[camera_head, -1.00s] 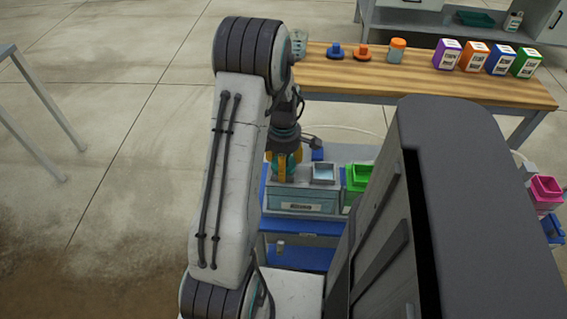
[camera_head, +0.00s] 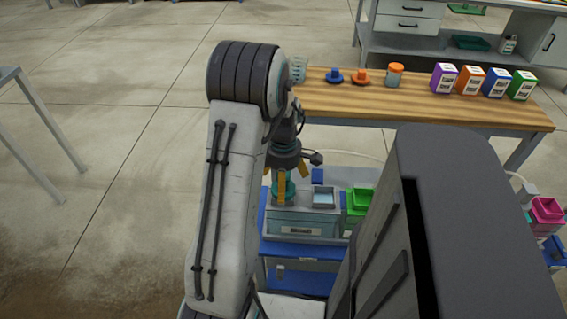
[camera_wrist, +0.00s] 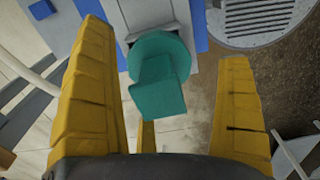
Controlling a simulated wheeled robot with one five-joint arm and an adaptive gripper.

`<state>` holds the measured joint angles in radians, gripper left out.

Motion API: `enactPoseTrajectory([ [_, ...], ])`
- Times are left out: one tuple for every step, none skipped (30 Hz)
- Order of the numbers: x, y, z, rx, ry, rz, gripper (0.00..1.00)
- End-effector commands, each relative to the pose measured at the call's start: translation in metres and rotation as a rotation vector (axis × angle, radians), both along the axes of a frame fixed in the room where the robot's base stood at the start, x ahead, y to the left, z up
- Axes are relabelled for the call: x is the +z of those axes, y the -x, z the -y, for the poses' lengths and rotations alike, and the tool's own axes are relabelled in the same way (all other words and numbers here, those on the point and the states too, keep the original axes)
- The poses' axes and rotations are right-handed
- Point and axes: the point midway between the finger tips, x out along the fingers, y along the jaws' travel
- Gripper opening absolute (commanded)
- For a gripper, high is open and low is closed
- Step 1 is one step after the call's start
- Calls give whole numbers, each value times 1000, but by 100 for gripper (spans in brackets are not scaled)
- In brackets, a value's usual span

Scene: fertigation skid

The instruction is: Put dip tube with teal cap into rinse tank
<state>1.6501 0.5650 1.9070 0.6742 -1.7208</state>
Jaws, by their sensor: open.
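The teal cap (camera_wrist: 160,85) of the dip tube sits between my gripper's yellow fingers in the wrist view, with clear space on both sides. My gripper (camera_head: 283,194) is open around it. In the head view the teal cap (camera_head: 282,187) is at the top of a grey tank (camera_head: 275,224), at its left part. The tube below the cap is hidden, so I cannot tell how deep it goes. The grey tank has a square opening with pale blue inside (camera_head: 323,198) on its right part. Its label is too small to read.
A green container (camera_head: 357,202) stands right beside the grey tank, on a blue stand (camera_head: 305,250). A wooden bench (camera_head: 420,105) behind holds blue and orange capped pieces, an orange-lidded jar and several coloured boxes. Pink containers (camera_head: 546,210) are at far right.

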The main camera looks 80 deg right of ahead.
Motion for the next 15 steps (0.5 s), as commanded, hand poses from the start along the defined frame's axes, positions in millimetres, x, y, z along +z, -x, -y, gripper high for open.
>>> enactPoseTrajectory([
  [10,0,2,0,6,-1,95],
  [16,0,2,0,6,-1,95],
  [23,0,2,0,6,-1,95],
  [28,0,2,0,6,-1,95],
  [33,0,1,0,5,-1,95],
  [40,0,2,0,6,-1,95],
  [45,0,2,0,5,-1,95],
  [49,0,2,0,6,-1,95],
  [55,0,1,0,4,-1,95],
  [59,0,1,0,5,-1,95],
  [63,0,1,0,4,-1,95],
  [68,0,2,0,5,-1,95],
  [71,0,1,0,3,0,95],
  [74,0,1,0,3,0,95],
  [78,0,1,0,3,0,95],
])
